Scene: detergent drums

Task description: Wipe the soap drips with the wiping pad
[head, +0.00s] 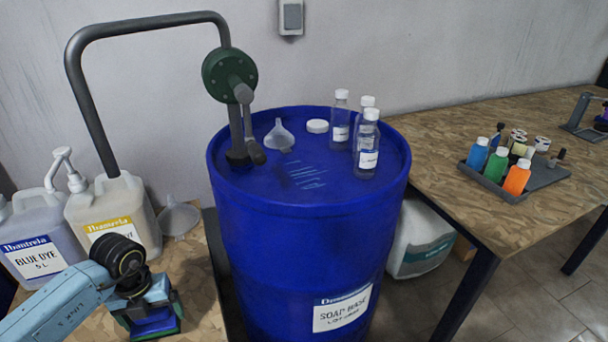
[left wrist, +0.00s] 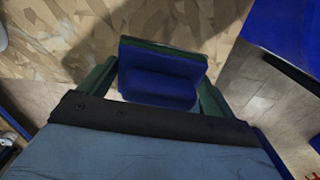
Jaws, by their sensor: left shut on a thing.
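My left gripper (head: 150,318) is low at the left, over the wooden table beside the blue drum. It is shut on the wiping pad (left wrist: 160,85), a blue block with a dark green layer, seen between the two green fingers in the left wrist view. In the head view the pad (head: 152,327) shows below the gripper. The blue drum (head: 290,230) stands in the middle, labelled soap base. Pale streaks (head: 305,172) lie on its lid and may be the soap drips. My right gripper is not in view.
On the lid stand a green hand pump (head: 230,75), a clear funnel (head: 279,136), a white cap (head: 317,126) and several clear bottles (head: 367,150). Dye jugs (head: 112,205) stand at the left. A tray of colour bottles (head: 515,175) sits on the right table.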

